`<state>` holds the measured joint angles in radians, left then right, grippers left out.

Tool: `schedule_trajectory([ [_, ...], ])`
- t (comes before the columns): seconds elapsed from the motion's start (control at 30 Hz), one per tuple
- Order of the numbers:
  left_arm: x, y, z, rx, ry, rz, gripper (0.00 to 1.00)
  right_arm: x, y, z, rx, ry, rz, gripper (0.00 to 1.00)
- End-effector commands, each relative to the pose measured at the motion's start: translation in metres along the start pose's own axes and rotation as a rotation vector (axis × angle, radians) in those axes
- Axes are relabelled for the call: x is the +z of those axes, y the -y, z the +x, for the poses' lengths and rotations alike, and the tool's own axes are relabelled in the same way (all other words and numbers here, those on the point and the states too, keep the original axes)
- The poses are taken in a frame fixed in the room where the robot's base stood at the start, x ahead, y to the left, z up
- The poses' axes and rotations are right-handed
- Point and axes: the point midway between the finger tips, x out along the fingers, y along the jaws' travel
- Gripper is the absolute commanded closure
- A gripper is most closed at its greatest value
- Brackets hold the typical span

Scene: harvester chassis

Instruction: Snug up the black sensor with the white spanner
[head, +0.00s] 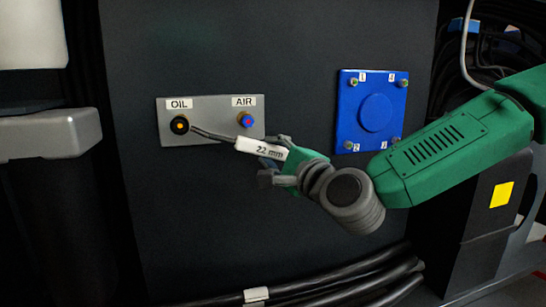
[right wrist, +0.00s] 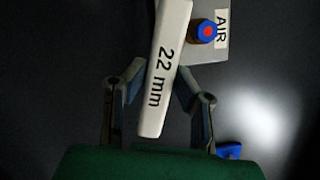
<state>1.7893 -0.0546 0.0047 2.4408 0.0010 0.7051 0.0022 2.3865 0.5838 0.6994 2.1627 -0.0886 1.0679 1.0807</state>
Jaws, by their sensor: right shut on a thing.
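The black sensor (head: 180,125), with a yellow-orange centre, sits under the OIL label on a grey plate (head: 213,104). The white spanner (head: 262,148), marked 22 mm, points left; its thin dark shaft reaches the sensor's right side. I cannot tell whether its jaw is around the sensor or only beside it. My right gripper (head: 270,161) is shut on the spanner's white handle, below and right of the plate. In the right wrist view the handle (right wrist: 165,65) runs between the fingers (right wrist: 160,77), and its far end is out of frame. My left gripper is not in view.
A blue sensor with a red centre (head: 246,121) sits under the AIR label, just above the spanner handle. A blue square plate (head: 352,117) with corner bolts is to the right, near my right arm. Black hoses (head: 330,279) run below. The dark panel between is clear.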

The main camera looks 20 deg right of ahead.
Motion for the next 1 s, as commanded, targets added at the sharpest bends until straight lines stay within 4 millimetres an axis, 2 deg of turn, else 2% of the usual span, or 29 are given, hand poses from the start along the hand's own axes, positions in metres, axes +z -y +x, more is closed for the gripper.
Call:
schedule_trajectory([
  [0.1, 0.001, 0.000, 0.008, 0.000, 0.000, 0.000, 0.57, -0.001, -0.005, 0.000, -0.010, -0.001, 0.024, 1.00],
  [0.47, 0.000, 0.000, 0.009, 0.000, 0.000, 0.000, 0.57, 0.000, -0.005, 0.000, -0.012, 0.000, 0.032, 1.00],
  [0.93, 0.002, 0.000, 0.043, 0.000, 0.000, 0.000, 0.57, 0.001, -0.029, 0.001, -0.048, -0.001, 0.147, 1.00],
  [1.0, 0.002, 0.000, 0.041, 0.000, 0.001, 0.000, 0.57, 0.002, -0.026, 0.001, -0.048, -0.001, 0.149, 1.00],
])
